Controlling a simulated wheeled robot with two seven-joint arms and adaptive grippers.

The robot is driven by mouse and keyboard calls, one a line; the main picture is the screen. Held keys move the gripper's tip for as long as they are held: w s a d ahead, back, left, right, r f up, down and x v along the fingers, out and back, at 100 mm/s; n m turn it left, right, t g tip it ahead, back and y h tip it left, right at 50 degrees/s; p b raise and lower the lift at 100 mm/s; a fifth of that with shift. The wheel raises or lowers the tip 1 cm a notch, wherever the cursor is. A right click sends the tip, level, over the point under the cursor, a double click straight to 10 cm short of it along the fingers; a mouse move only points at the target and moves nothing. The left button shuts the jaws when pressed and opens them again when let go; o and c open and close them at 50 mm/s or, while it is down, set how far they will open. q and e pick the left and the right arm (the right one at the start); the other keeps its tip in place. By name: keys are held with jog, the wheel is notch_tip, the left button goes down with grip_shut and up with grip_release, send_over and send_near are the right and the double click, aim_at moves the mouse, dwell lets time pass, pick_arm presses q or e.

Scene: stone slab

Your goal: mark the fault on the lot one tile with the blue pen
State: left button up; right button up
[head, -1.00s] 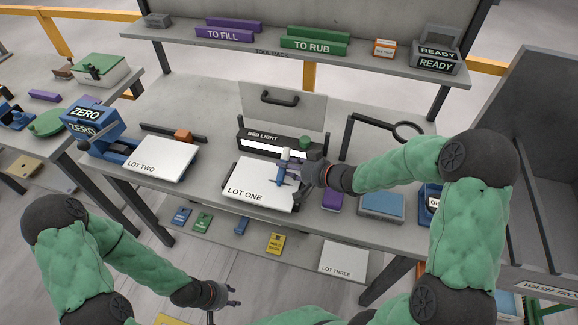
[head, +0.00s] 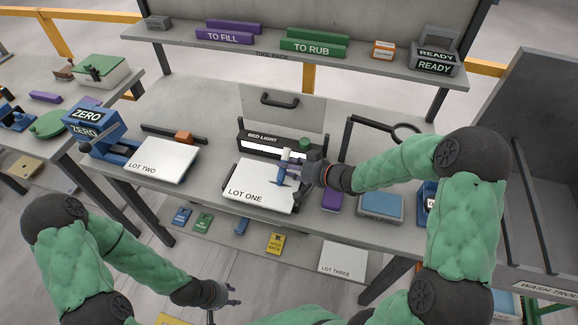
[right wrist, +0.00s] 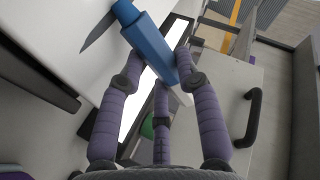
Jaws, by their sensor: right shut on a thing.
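The lot one tile (head: 252,187) is a white slab lying on the bench, its label facing me. My right gripper (head: 293,168) is above the tile's right part, shut on the blue pen (head: 283,174). In the right wrist view the blue pen (right wrist: 150,48) is clasped between the purple fingers, its pale end inward and its other end toward the white tile (right wrist: 75,35). A dark sliver on the tile by the pen looks like its shadow; I cannot tell if the tip touches. No fault is discernible. My left gripper (head: 226,293) hangs low at the front, away from the bench.
The bed light (head: 262,147) glows behind the tile, with a green knob (head: 305,144). The lot two tile (head: 162,160) lies left by the blue ZERO device (head: 92,125). A purple block (head: 331,201) and a blue-topped box (head: 381,207) stand right.

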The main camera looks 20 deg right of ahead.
jog(key=shift+w+d+p, duration=0.45)
jog(key=shift+w+p, duration=0.2)
jog(key=shift+p, duration=0.5)
jog(key=shift+w+d+p, duration=0.4)
jog(key=shift+w+p, duration=0.2)
jog(key=shift+p, duration=0.55)
dwell(2.6)
notch_tip(320, 180, up, 7)
jog(key=p, duration=0.7)
dwell(0.3)
dwell(0.4)
